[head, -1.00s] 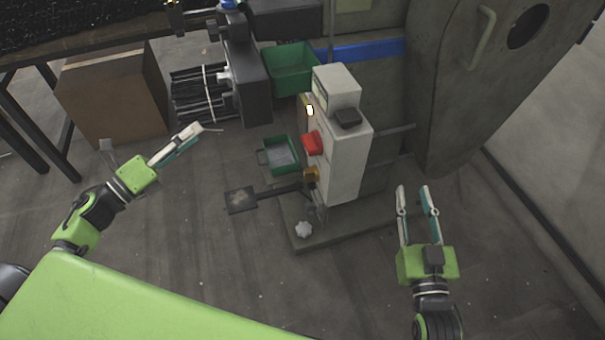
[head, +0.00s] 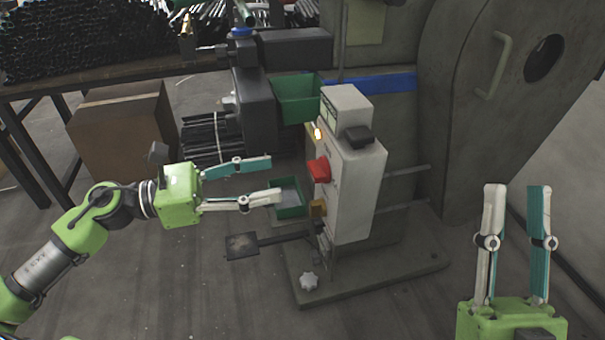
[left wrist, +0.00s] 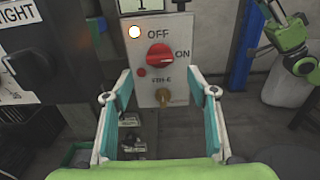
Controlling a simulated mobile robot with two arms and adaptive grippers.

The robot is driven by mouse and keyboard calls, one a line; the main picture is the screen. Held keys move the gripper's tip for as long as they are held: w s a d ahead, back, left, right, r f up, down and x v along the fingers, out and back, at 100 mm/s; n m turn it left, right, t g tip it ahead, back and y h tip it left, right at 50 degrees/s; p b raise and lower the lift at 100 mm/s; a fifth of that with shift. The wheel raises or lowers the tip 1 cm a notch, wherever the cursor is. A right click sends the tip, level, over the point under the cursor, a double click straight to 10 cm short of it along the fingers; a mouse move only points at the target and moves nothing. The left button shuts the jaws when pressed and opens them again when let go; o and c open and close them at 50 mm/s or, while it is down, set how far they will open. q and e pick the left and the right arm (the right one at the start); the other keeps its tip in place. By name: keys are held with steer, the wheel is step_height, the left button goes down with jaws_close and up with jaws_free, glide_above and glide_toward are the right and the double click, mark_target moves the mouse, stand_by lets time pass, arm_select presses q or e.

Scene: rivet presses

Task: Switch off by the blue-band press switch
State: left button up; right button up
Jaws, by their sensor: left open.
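The press with the blue band (head: 372,83) carries a pale control box (head: 350,190). A red rotary switch (head: 319,170) sits on the box's left face; in the left wrist view the red switch (left wrist: 159,55) lies between OFF, above, and ON, at right. Its handle looks roughly level, towards ON. A lamp (left wrist: 134,32) beside OFF is lit. My left gripper (head: 274,179) is open and empty, left of the switch and apart from it. In the left wrist view its fingers (left wrist: 160,84) spread below the switch. My right gripper (head: 517,190) is open and empty at right.
Green bins (head: 297,98) stand behind, and a pedal (head: 242,246) sticks out low at left. A cardboard box (head: 125,135) stands at back left. The floor in front is clear.

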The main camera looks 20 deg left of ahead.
mark_target(310, 171)
arm_select(q)
steer(key=shift+x, duration=3.8)
steer(key=c, duration=1.1)
